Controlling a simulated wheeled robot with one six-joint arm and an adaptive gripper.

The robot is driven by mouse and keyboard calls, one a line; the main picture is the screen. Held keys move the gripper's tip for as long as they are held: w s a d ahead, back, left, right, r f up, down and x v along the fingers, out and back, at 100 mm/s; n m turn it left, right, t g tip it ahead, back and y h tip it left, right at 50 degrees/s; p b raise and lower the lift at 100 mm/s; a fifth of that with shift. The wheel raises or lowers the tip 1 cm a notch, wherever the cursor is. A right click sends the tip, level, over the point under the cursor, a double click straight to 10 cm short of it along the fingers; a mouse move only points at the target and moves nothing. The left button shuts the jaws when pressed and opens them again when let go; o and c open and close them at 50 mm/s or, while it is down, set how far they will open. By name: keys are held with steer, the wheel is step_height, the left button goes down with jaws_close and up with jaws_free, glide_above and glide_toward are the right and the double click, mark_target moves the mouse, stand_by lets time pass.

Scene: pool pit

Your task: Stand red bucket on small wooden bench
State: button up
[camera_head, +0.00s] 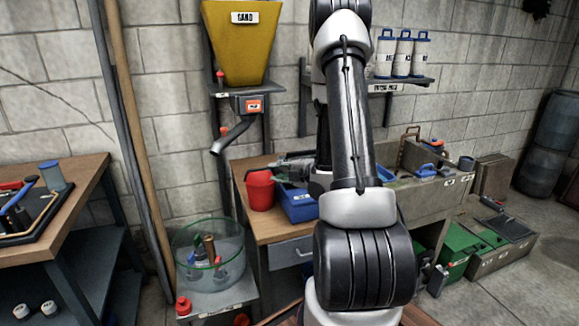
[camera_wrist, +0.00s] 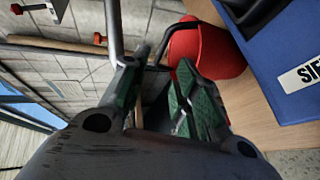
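The red bucket (camera_head: 260,190) stands upright on the wooden table at the wall, near its left edge. My gripper (camera_head: 284,172) is just right of the bucket's top, partly hidden by my arm. In the wrist view, the bucket (camera_wrist: 207,50) lies just beyond the fingertips, with its dark curved handle close to them. My gripper (camera_wrist: 158,92) shows its green-padded fingers apart; whether they touch the handle is unclear. A low brown wooden surface (camera_head: 416,316), possibly the small bench, shows at the bottom, mostly hidden by my arm.
A blue box (camera_head: 298,206) stands close right of the bucket. A yellow sand hopper (camera_head: 240,45) with a spout (camera_head: 230,138) hangs above. A glass bowl (camera_head: 190,245) with tools stands on a low stand at front left.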

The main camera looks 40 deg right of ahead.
steer(key=s+a+r+m+g+h, duration=0.1)
steer(key=s+r+m+g+h, duration=0.45)
steer(key=r+m, duration=0.6)
steer(key=s+a+r+m+g, duration=0.1)
steer(key=s+a+r+m, duration=0.1)
steer(key=s, duration=0.6)
steer(key=s+a+r+m+g+y, duration=0.1)
steer(key=s+a+r+m+g, duration=0.1)
steer(key=s+a, duration=0.3)
steer(key=s+a+r+m+g+y, duration=0.1)
steer(key=s+a+r+m, duration=0.2)
steer(key=s, duration=0.8)
steer(key=shift+a+r+m+g, duration=0.25)
steer(key=shift+a+m+g, duration=0.1)
steer(key=shift+a, duration=0.2)
steer(key=shift+y, duration=0.25)
